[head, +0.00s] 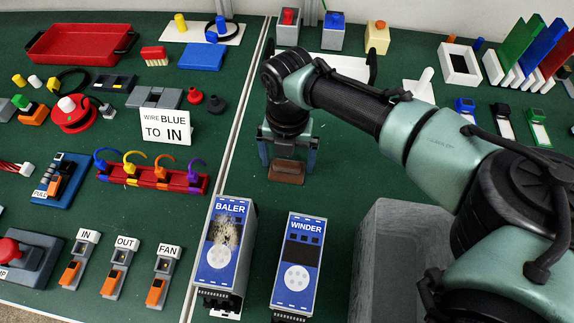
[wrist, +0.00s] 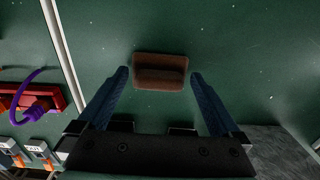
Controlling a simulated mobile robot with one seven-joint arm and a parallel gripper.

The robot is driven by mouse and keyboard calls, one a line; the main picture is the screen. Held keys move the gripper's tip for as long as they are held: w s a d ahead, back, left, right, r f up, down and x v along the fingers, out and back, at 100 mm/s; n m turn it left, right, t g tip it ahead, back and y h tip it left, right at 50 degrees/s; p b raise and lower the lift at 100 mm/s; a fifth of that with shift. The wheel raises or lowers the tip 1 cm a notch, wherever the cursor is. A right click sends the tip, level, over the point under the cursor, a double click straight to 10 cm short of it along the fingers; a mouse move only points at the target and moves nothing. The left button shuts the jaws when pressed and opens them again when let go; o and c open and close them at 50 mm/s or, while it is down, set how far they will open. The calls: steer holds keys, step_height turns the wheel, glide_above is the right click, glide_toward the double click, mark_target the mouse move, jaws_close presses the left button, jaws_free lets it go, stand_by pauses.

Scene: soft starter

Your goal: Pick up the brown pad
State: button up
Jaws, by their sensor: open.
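The brown pad (head: 287,172) is a small block lying on the green table top, just below my gripper in the head view. In the wrist view the brown pad (wrist: 160,72) lies ahead of and between the two blue fingertips, with green surface visible around it. My gripper (head: 288,160) points down over the pad with its fingers spread. In the wrist view my gripper (wrist: 160,76) is open and empty, with a finger on either side of the pad and a gap at each side. I cannot tell the exact height of the fingertips above the table.
The BALER unit (head: 223,245) and WINDER unit (head: 298,262) stand in front of the pad. A grey open bin (head: 395,215) stands to the right. A red rack with coloured hooks (head: 150,178) lies left, beyond a white seam. The table around the pad is clear.

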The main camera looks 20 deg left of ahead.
mark_target(288, 161)
steer(key=shift+f, duration=0.75)
steer(key=c, duration=1)
step_height(288, 161, up, 10)
steer(key=shift+r, duration=0.1)
